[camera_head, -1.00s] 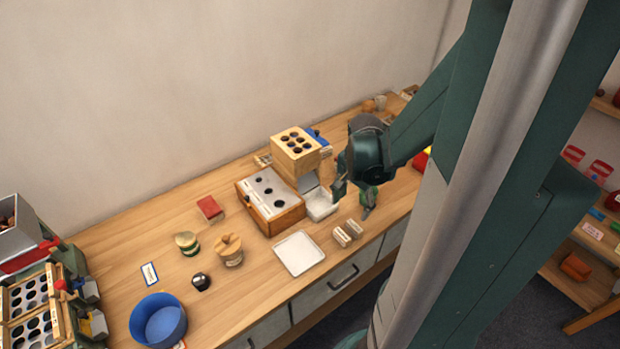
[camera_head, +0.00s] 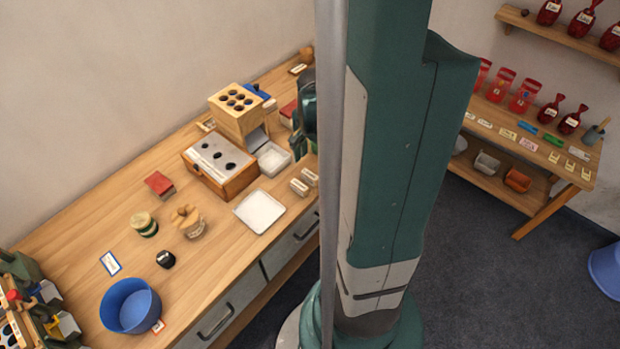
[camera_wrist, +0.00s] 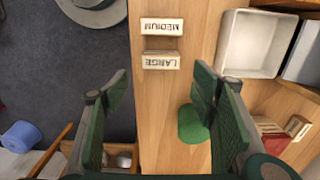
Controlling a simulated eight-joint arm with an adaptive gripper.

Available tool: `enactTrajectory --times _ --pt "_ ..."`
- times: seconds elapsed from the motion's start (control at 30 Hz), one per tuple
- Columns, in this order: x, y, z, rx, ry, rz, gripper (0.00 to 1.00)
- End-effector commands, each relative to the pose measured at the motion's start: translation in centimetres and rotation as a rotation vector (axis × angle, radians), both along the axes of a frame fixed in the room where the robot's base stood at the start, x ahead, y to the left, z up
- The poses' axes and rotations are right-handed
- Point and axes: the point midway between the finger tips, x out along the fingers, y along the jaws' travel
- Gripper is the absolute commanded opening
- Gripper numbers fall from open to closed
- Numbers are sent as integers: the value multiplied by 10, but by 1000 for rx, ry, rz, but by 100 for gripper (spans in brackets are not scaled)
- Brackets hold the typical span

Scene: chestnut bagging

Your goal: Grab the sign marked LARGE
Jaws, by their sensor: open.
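The sign marked LARGE (camera_wrist: 161,61) is a pale block with dark letters, upside down in the wrist view, standing on the wooden worktop near its edge. The similar MEDIUM sign (camera_wrist: 161,27) stands just beyond it. In the head view the two signs show as small pale blocks (camera_head: 304,182), too small to read. My gripper (camera_wrist: 158,92) is open and empty, its green fingers spread wide to either side, with the LARGE sign ahead of the gap between them. In the head view my column hides most of my arm and gripper.
A white bin (camera_wrist: 254,43) stands right of the signs, and a green round object (camera_wrist: 193,124) sits beside my right finger. A white tray (camera_head: 260,211), a holed box (camera_head: 220,165) and a blue bowl (camera_head: 130,306) stand on the worktop. Bare wood surrounds the signs.

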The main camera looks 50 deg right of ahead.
Motion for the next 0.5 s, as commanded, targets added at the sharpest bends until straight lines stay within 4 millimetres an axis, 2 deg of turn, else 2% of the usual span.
enactTrajectory --times 0.2,0.5 --pt "0 0 -14 0 0 0 57" --pt "0 0 -15 0 0 0 57"
